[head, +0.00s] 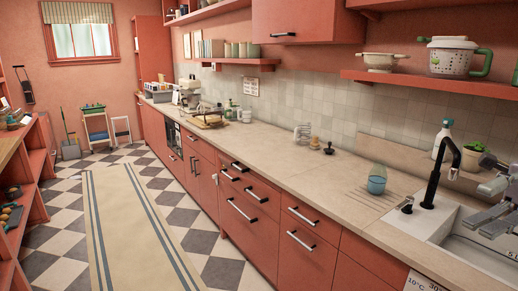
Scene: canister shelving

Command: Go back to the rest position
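My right gripper (484,174) shows at the right edge, above the sink and beside the small potted plant. Its grey fingers look spread apart, with nothing visible between them. Part of the gripper and its arm is cut off by the picture edge. My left gripper is not in view. Several greenish canisters (243,50) stand in a row on the small wall shelf (232,62) at the back.
The counter (270,155) runs along the right wall and holds a glass (377,180), a spice group and a coffee machine (189,94). A black faucet (437,172) rises by the sink (470,245). The floor runner (135,225) is clear.

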